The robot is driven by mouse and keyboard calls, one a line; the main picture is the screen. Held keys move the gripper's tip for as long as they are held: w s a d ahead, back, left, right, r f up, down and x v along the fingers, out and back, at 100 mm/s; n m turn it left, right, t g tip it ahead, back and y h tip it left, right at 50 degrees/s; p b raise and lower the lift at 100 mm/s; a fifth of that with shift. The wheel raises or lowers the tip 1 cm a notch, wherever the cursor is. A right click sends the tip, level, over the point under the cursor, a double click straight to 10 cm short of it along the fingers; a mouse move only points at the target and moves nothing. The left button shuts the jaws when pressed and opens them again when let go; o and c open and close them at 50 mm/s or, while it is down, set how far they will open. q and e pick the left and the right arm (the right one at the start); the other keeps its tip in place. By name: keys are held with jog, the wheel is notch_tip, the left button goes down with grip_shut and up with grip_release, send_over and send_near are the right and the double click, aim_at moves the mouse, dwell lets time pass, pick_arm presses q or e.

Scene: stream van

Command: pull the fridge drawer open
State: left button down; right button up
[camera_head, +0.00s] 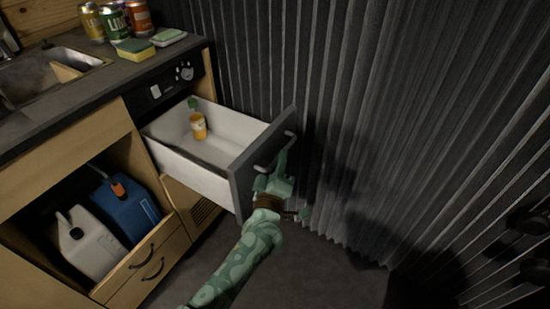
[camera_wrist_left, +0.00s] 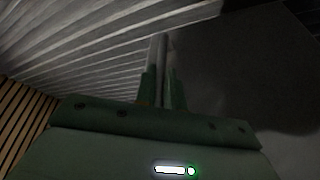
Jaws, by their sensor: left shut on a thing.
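The fridge drawer (camera_head: 180,163) stands well out from the counter front in the head view, with its white inside showing. Its dark front panel (camera_head: 241,181) carries a metal bar handle (camera_head: 290,137). My left gripper (camera_head: 282,165) is at the handle and shut on it. In the left wrist view the two green fingers (camera_wrist_left: 163,88) close on the grey bar (camera_wrist_left: 162,60). An orange can (camera_head: 198,126) stands inside the drawer, with a small green item (camera_head: 193,102) behind it. My right gripper is not in view.
A counter (camera_head: 100,80) holds a sink (camera_head: 45,80), several cans, a sponge (camera_head: 135,49) and a soap dish (camera_head: 168,38). White (camera_head: 90,246) and blue (camera_head: 125,205) canisters stand in the lower cabinet. A dark curtain (camera_head: 400,120) hangs close on the right.

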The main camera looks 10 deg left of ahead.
pick_arm(q)
jog(key=shift+s+d+f, duration=0.1)
jog(key=shift+s+d, duration=0.05)
jog(key=shift+d, duration=0.15)
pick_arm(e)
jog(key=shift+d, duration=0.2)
pick_arm(q)
jog(key=c, duration=1.5)
grip_release()
